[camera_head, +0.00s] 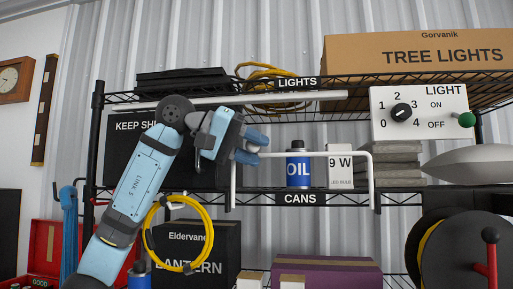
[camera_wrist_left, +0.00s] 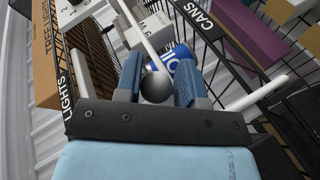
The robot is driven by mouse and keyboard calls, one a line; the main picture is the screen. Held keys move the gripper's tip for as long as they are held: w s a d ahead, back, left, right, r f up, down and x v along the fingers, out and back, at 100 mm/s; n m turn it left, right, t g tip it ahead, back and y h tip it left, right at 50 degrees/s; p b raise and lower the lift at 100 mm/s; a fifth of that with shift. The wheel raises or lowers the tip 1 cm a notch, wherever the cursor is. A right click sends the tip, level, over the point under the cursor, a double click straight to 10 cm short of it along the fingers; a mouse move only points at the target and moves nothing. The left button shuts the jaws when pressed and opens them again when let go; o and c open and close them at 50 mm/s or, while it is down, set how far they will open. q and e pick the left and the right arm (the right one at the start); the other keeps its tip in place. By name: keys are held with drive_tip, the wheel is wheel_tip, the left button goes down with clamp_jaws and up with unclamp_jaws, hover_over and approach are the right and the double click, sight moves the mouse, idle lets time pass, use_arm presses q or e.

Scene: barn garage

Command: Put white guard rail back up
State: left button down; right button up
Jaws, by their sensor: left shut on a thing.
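The white guard rail (camera_head: 310,154) stands at the front of the middle shelf (camera_head: 400,196). Its top bar is about level and its two legs come down across the shelf's front edge. My left gripper (camera_head: 250,148) is at the rail's left upper corner, shut on the rail. In the left wrist view the gripper's blue fingers (camera_wrist_left: 158,84) stand on either side of a dark grey ball (camera_wrist_left: 156,88), and the rail's top bar (camera_wrist_left: 143,35) runs away beyond it. The ball and fingers hide the exact contact. My right gripper is not in view.
A blue OIL can (camera_head: 298,170) and a 9 W bulb box (camera_head: 340,168) stand close behind the rail. A dark KEEP box (camera_head: 125,150) is at the left. A white bar (camera_head: 300,97) crosses the upper shelf's front. A control box with a knob (camera_head: 418,112) is at the right.

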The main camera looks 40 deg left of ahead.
use_arm(q)
drive_tip(key=shift+s+a+r, duration=0.1)
drive_tip(key=shift+a+r, duration=0.25)
drive_tip(key=shift+r, duration=0.45)
drive_tip(key=c, duration=1.2)
unclamp_jaws()
drive_tip(key=o, duration=0.4)
drive_tip(key=shift+d, duration=0.35)
drive_tip(key=shift+a+f, duration=0.1)
drive_tip(key=shift+a, duration=0.15)
drive_tip(key=b+v, duration=0.2)
drive_tip(key=v, duration=1.1)
drive_tip(key=shift+s+f, duration=0.2)
drive_tip(key=shift+s, duration=0.15)
